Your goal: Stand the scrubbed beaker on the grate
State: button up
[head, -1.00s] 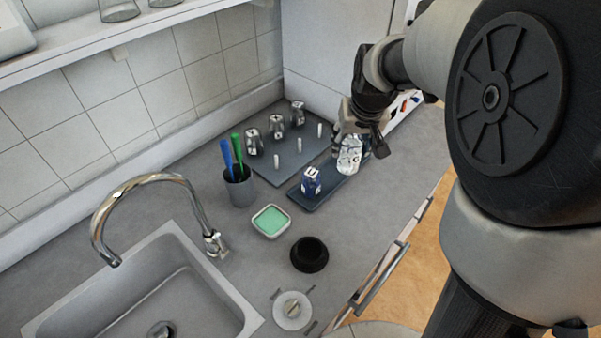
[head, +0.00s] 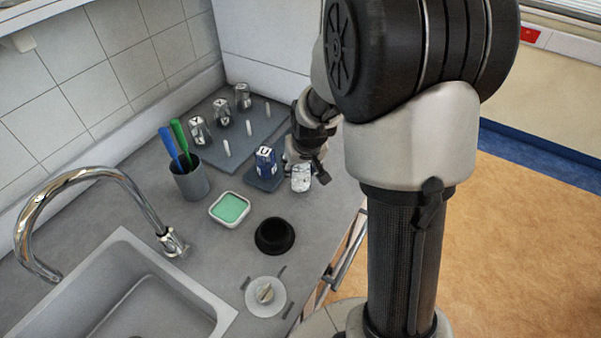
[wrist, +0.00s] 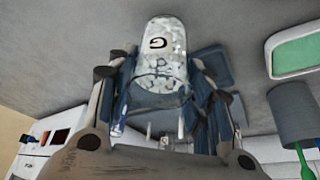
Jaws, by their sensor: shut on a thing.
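My gripper (head: 309,158) is shut on a clear beaker (head: 301,179) with a whitish, mottled look. In the wrist view the beaker (wrist: 160,42) bears a dark letter like a G and sits between both fingers. Whether the held beaker is clear of the tray cannot be told. I cannot surely make out a grate; a dark board with white pegs (head: 245,140) lies behind, holding several glass beakers (head: 221,113).
A sink (head: 150,295) with a tall tap (head: 85,175) is at left. A grey cup with brushes (head: 190,182), a green sponge dish (head: 229,208), a black ring-like holder (head: 274,237) and a round knobbed disc (head: 265,296) stand on the counter. The counter edge is close at right.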

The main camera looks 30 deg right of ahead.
jog(key=shift+f, duration=0.95)
jog(key=shift+f+b, duration=0.25)
jog(key=shift+b, duration=0.1)
jog(key=o, duration=1.1)
jog(key=shift+r, duration=0.1)
jog(key=shift+r, duration=0.1)
